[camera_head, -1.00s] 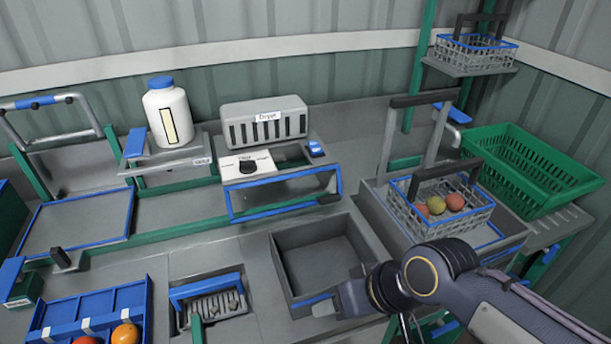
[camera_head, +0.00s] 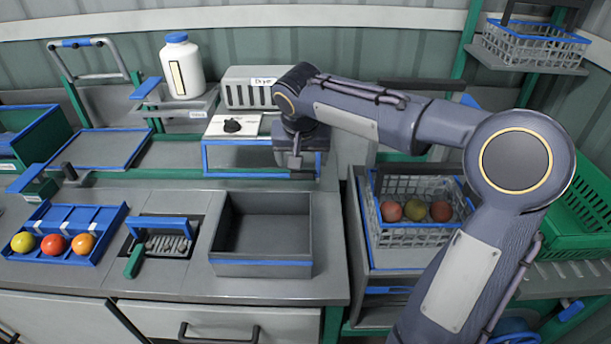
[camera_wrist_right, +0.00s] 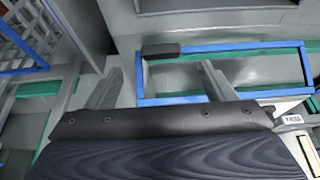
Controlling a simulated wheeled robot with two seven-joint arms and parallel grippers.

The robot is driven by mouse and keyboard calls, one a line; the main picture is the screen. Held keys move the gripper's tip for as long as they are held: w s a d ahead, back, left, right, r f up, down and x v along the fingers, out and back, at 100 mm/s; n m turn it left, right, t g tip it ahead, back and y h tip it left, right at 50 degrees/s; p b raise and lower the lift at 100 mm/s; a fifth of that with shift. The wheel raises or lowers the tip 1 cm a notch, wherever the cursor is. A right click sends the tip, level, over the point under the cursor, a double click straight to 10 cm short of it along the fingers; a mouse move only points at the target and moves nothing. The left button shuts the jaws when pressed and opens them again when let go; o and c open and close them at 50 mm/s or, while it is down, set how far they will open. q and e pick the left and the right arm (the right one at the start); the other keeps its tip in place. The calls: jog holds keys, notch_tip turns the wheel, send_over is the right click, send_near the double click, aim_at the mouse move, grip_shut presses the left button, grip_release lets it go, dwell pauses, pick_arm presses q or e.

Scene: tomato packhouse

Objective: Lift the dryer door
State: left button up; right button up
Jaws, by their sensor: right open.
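The dryer (camera_head: 240,92) is a grey slatted box at the back of the bench. Its door (camera_head: 228,157) is a clear panel in a blue frame below the box and appears lowered. My right gripper (camera_head: 295,160) is at the door's right end, with the arm crossing from the right. In the right wrist view, the open fingers (camera_wrist_right: 160,68) point toward the door's blue frame (camera_wrist_right: 235,48). The dark handle (camera_wrist_right: 160,50) is just beyond the fingertips, between them across the picture. I cannot tell whether they touch. My left gripper is out of view.
A dial panel (camera_head: 234,125) sits above the door. A white bottle (camera_head: 184,68) stands left of the dryer. An open grey bin (camera_head: 262,268) is in front. A wire basket (camera_head: 402,238) of tomatoes stands to the right, near my arm.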

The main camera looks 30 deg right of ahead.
aim_at(302, 175)
jog(key=x, duration=0.7)
jog(key=shift+f, duration=0.3)
jog(key=shift+r, duration=0.15)
jog(key=c, duration=1.4)
